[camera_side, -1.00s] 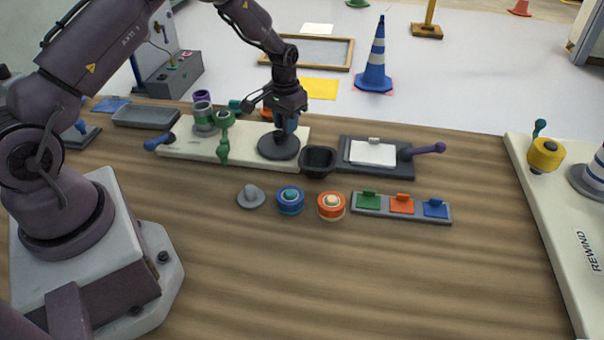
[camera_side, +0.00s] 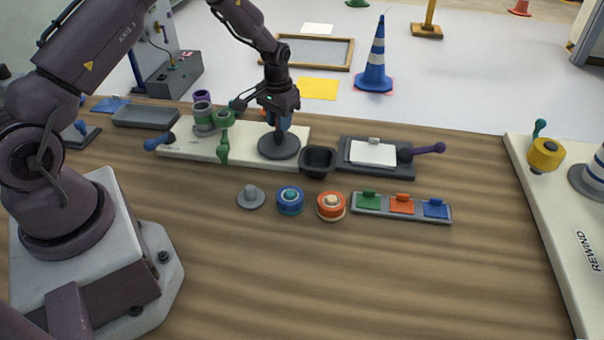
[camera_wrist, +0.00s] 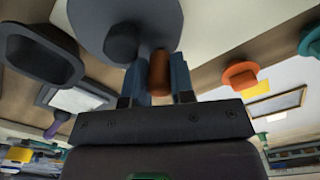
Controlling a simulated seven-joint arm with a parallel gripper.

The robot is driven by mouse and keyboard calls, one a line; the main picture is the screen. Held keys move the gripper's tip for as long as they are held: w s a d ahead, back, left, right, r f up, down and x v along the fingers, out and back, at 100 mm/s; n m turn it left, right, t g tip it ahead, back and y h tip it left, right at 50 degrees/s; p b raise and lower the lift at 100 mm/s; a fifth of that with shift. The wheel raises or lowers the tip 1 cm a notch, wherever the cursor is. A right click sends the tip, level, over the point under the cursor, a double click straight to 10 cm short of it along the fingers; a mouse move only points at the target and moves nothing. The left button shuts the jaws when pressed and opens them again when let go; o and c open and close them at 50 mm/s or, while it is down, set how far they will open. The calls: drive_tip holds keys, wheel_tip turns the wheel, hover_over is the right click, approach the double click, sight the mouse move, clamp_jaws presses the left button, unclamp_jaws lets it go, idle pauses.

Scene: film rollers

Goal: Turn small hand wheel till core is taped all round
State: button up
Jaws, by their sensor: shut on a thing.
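The small hand wheel (camera_side: 279,147) is a dark grey disc on the right end of a cream board (camera_side: 180,153). In the wrist view its underside or face fills the top (camera_wrist: 120,22), with an orange-brown handle (camera_wrist: 159,72) standing from it. My gripper (camera_side: 280,124) is over the wheel; its two blue fingers (camera_wrist: 181,78) are shut on that handle.
A black bin (camera_side: 318,161) stands close right of the wheel, beside a dark panel with white paper (camera_side: 373,153) and a purple lever (camera_side: 428,148). The front table is clear.

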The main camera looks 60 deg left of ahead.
drive_tip(key=shift+s+a, duration=0.2)
drive_tip(key=shift+s, duration=0.1)
